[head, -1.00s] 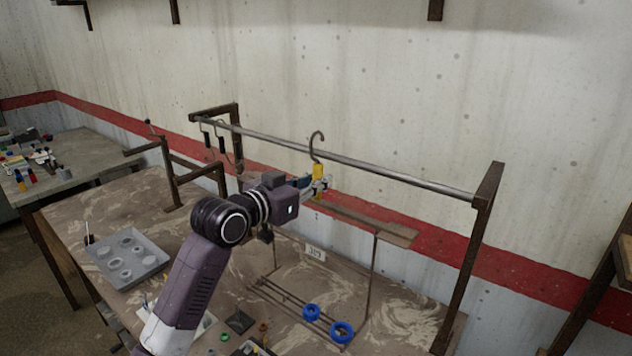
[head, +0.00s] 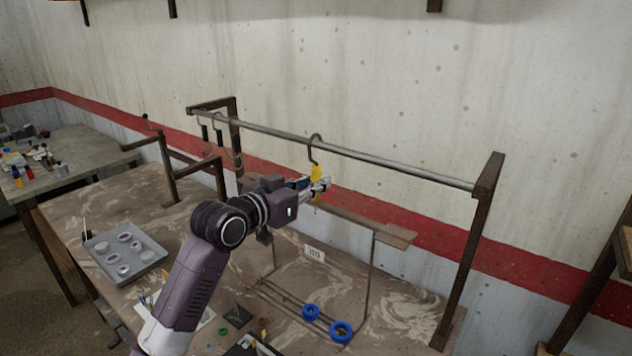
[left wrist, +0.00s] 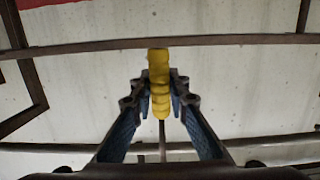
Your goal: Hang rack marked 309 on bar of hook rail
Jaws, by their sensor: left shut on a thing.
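The rack has a dark hook (head: 315,143) on top, a yellow grip (head: 317,172), a wooden crosspiece (head: 392,233), thin side wires and a tag reading 309 (head: 314,253). My left gripper (head: 321,187) is shut on the yellow grip, which also shows between the fingers in the left wrist view (left wrist: 159,85). The rail's metal bar (head: 400,169) runs across behind. The hook's curved top overlaps the bar in the head view; I cannot tell whether it rests on it. My right gripper is out of view.
Blue rings (head: 341,331) sit at the rack's lower wires. Other dark hooks (head: 218,121) hang at the bar's left end. A brown post (head: 469,250) holds its right end. A grey tray (head: 125,252) lies on the table at left. The bar's middle right is clear.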

